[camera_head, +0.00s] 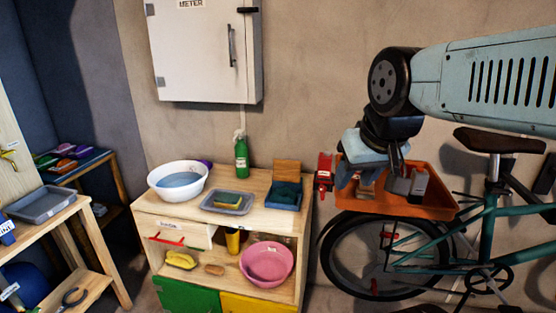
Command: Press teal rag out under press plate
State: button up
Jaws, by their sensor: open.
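A small blue tray (281,207) stands at the right end of the wooden bench top. A dark teal cloth, which looks like the rag (286,190), lies in it. A wooden plate (287,169) stands raised at the tray's back edge; it looks like the press plate, and it is clear of the cloth. My gripper (378,180) is open and hangs to the right of the tray, in front of an orange crate. It is well apart from the rag and the plate. I see nothing held in it.
A white basin (178,189) of water, a grey tray (228,210) with a sponge and a green bottle (241,158) share the bench top. A pink bowl (267,263) is on the shelf below. The orange crate (436,210) sits above a teal bicycle (487,240) at right.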

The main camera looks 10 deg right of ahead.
aim_at(290, 171)
jog(key=i, duration=0.95)
jog(key=z, duration=0.05)
